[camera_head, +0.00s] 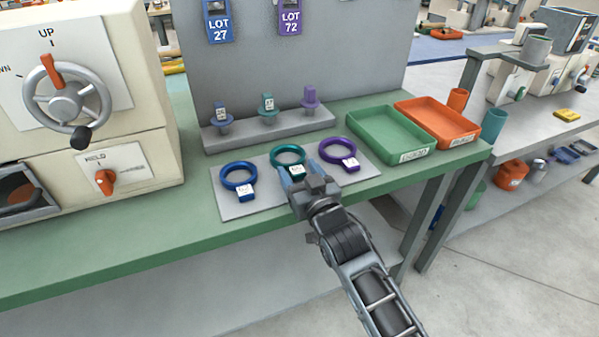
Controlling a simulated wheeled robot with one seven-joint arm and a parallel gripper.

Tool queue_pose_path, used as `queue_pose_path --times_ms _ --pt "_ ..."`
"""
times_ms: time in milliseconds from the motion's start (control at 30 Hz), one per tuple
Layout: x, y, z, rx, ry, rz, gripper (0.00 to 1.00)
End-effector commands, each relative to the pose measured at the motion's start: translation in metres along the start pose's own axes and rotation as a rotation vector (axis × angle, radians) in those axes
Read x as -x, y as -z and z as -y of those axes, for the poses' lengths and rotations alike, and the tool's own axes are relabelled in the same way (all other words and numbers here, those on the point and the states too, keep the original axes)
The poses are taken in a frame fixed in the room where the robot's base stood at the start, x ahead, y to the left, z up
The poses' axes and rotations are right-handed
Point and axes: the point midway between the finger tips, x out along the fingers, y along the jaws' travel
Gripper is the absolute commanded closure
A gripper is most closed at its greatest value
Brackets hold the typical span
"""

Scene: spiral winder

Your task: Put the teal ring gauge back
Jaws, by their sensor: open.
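The teal ring gauge (286,147) lies flat on a light grey mat (237,208), between a blue ring gauge (224,177) and a purple ring gauge (329,143). Its white tag points toward my gripper. My gripper (298,172) is open, with its fingers at or just above the near side of the teal ring by the tag. I cannot tell whether the fingers touch it. Part of the teal ring's near side is hidden by the gripper.
Behind the mat, a grey stand (240,138) holds blue, teal and purple plug pieces before a grey panel (340,50). A green tray (375,152) and an orange tray (425,110) are at right. A cream machine with a handwheel (68,100) stands at left. The green bench front at left is clear.

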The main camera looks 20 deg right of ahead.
Motion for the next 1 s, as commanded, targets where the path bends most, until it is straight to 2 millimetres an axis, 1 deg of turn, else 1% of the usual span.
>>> queue_pose_path --times_ms 167,300,367,600,700,800,900,1000 --pt "0.000 0.005 0.000 0.000 0.000 -0.001 0.34" --pt "0.000 0.019 0.000 0.000 0.000 -0.001 0.34" --pt "0.013 0.009 0.000 0.000 0.000 0.003 0.34" --pt "0.064 0.010 0.000 0.001 0.000 0.002 0.34" --pt "0.083 0.010 -0.001 0.001 -0.001 0.002 0.34" --pt "0.099 0.010 -0.001 0.001 -0.001 0.001 0.34" --pt "0.110 0.011 0.000 0.001 -0.001 0.001 0.34" --pt "0.117 0.011 0.000 0.001 0.000 0.000 0.34"
